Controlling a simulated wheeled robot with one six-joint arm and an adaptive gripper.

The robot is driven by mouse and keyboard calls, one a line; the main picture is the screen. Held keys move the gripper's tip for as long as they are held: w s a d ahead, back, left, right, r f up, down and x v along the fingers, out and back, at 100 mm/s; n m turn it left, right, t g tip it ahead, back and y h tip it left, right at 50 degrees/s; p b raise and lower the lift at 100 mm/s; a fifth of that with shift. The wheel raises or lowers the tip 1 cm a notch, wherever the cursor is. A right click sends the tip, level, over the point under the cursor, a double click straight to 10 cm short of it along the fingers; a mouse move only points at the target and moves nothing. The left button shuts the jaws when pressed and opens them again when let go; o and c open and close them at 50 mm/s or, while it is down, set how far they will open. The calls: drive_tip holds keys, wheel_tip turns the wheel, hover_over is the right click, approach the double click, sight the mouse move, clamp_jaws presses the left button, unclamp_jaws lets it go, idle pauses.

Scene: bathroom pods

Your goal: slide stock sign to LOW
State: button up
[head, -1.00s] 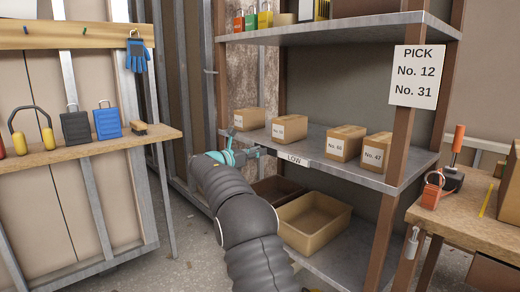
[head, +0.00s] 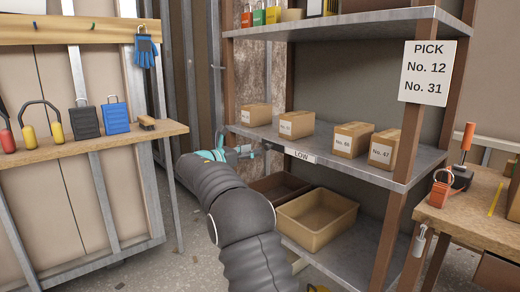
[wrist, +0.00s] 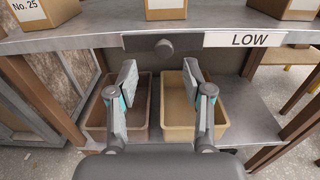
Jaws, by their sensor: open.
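The stock sign is on the front edge of the middle shelf, with a white LOW panel (wrist: 245,40) showing at the right in the wrist view. The LOW panel also shows in the head view (head: 302,156). Left of the panel is a dark plate with a round dark knob (wrist: 164,48). My gripper (wrist: 161,75) is open and empty. Its two fingers are spread apart below the knob in the wrist picture, one to each side. Contact with the knob does not show. In the head view my gripper (head: 246,153) is left of the LOW panel.
Several numbered cardboard boxes (head: 351,140) stand on the middle shelf (head: 330,165) above the sign. A tan bin (head: 317,237) and a brown bin (wrist: 118,135) are on the lower shelf. A brown post (head: 396,205) stands right of the sign. A workbench (head: 475,225) is at the right.

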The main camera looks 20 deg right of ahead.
drive_tip(key=v, duration=0.6)
drive_tip(key=shift+a, duration=0.15)
wheel_tip(320, 180, down, 10)
drive_tip(key=m+y, duration=0.3)
drive_tip(key=m, duration=0.1)
drive_tip(key=s+a+f+m+g+y, duration=0.25)
drive_tip(key=s+f+m+y, duration=0.35)
drive_tip(key=s, duration=0.6)
drive_tip(key=s+a+r+m+t+y, duration=0.1)
drive_tip(key=s+m+y, duration=0.3)
drive_tip(key=s, duration=1.5)
drive_tip(key=s+a+r+m+t+y, duration=0.1)
drive_tip(key=s+m+y, duration=0.3)
drive_tip(key=s, duration=1.4)
drive_tip(key=shift+s+a+r+m, duration=0.45)
drive_tip(key=shift+a+m, duration=0.45)
drive_tip(key=shift+m, duration=1.1)
